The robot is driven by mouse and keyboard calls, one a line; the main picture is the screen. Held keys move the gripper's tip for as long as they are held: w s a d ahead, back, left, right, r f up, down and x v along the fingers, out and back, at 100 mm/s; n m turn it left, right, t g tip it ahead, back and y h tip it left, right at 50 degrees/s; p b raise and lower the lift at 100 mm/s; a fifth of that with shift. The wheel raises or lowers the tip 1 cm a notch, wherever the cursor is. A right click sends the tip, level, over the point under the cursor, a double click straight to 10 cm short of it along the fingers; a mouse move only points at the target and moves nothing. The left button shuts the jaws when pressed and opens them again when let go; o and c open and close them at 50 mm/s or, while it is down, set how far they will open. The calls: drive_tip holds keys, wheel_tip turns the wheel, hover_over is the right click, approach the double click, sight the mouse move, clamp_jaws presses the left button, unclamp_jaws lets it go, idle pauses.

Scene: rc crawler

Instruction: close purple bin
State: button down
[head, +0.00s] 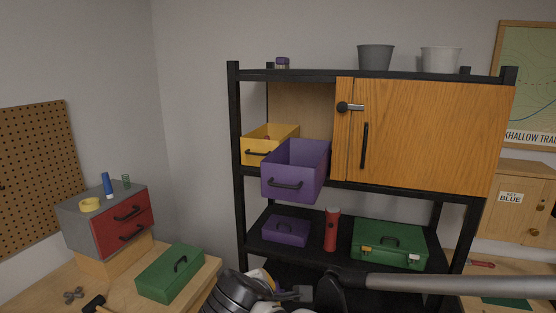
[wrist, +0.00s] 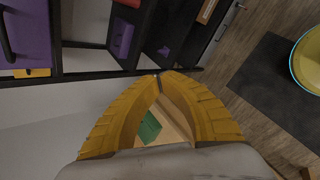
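The purple bin (head: 297,175) sticks out from the upper shelf of the black rack, its open top showing and its black handle facing forward. In the wrist view the purple bin (wrist: 32,32) shows at the upper left, with its handle at the left edge. My gripper (wrist: 160,75) has its yellow fingers meeting at the tips with nothing between them. It is apart from the bin. In the head view my arm crosses the bottom, below the bin, and the fingers are hard to make out.
A yellow bin (head: 262,145) sits left of the purple bin, and an orange-brown cabinet door (head: 425,135) is to the right. Below are a purple box (head: 286,231), a red flask (head: 331,230) and a green case (head: 388,245). A green toolbox (head: 170,274) lies on the left bench.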

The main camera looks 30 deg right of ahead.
drive_tip(key=w+r+n+t+h+p, duration=0.2)
drive_tip(key=w+r+n+h+p, duration=0.2)
drive_tip(key=r+n, duration=0.55)
drive_tip(key=n+t+h+p, duration=0.1)
drive_tip(key=h+p, duration=0.1)
approach(277, 190)
drive_tip(key=shift+n, duration=0.25)
drive_tip(key=d, duration=0.3)
drive_tip(key=w+d+r+b, duration=0.1)
drive_tip(key=shift+d, duration=0.2)
drive_tip(key=r+b+x, duration=0.1)
drive_tip(key=x, duration=0.6)
drive_tip(key=r+b+x, duration=0.1)
drive_tip(key=x, duration=0.6)
drive_tip(key=r+x, duration=0.2)
drive_tip(key=x, duration=0.5)
drive_tip(key=shift+w+d+b, duration=0.3)
drive_tip(key=shift+d+b, duration=0.1)
